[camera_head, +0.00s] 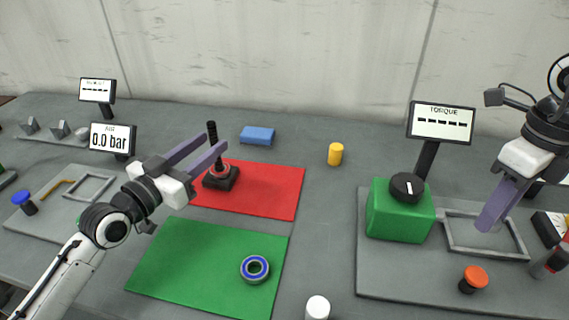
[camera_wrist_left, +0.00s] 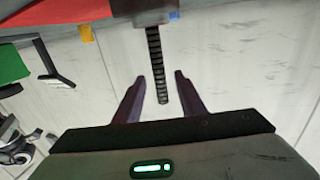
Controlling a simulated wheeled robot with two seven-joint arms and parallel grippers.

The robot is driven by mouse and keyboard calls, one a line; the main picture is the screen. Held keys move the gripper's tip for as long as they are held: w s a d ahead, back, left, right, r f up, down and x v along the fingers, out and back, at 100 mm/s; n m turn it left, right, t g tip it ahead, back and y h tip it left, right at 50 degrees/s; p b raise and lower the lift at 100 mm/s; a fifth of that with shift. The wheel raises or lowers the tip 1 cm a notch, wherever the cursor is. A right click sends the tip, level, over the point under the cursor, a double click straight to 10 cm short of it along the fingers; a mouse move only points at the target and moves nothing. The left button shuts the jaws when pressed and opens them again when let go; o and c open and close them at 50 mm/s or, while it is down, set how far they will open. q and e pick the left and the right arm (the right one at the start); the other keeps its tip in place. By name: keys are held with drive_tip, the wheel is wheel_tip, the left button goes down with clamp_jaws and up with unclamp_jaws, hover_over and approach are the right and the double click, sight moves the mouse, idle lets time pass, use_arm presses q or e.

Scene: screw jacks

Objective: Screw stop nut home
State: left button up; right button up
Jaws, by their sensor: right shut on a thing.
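The screw jack (camera_head: 222,178) stands on the red mat, a dark block with a black threaded screw (camera_head: 211,130) upright from it. A reddish ring shows on top of the block. My left gripper (camera_head: 212,141) is open, with its two fingers either side of the screw in the head view. In the left wrist view the threaded screw (camera_wrist_left: 155,62) points between the open fingers (camera_wrist_left: 160,76), with a gap to each. My right gripper (camera_head: 488,226) is shut, fingers pointing down over the right-hand grey plate; what it holds is hidden. I cannot make out a stop nut.
A red mat (camera_head: 275,190) and a green mat (camera_head: 165,260) with a blue-ringed bearing (camera_head: 246,280) lie mid-table. A green box with a black knob (camera_head: 408,187), a torque display (camera_head: 441,122) and an orange button (camera_head: 474,276) stand right. A yellow cylinder (camera_head: 335,154) stands behind.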

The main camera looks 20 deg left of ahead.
use_arm(q)
clamp_jaws()
idle(1.3)
drive_tip(key=shift+r, duration=0.3)
